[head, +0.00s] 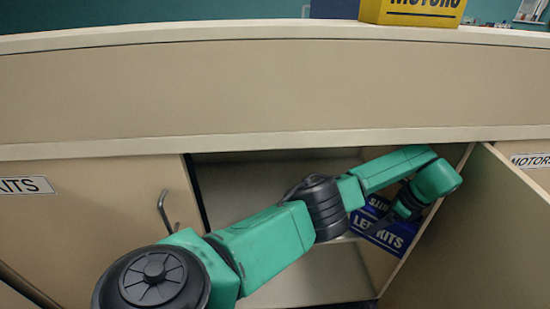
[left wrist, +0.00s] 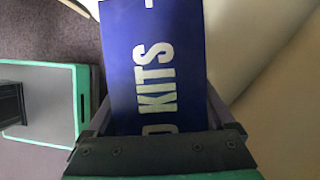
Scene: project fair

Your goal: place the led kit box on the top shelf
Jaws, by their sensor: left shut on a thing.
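The blue LED kit box (head: 392,240), with white "LED KITS" lettering, is in my left gripper (head: 406,206). It is tilted in the head view, at the right side of the open cabinet (head: 250,185), near the open door's hinge side. My forearm hides part of it. In the left wrist view the box (left wrist: 150,55) fills the space between the fingers, and the gripper is shut on it. A pale shelf board (head: 338,241) shows inside the cabinet, partly behind my arm. I cannot tell whether the box touches it. My right gripper is not in view.
The open door (head: 475,245) stands close to the right of the box. A closed door (head: 95,220) with a handle and "KITS" label is at left. A yellow "MOTORS" box (head: 412,12) stands on the counter (head: 200,35) above.

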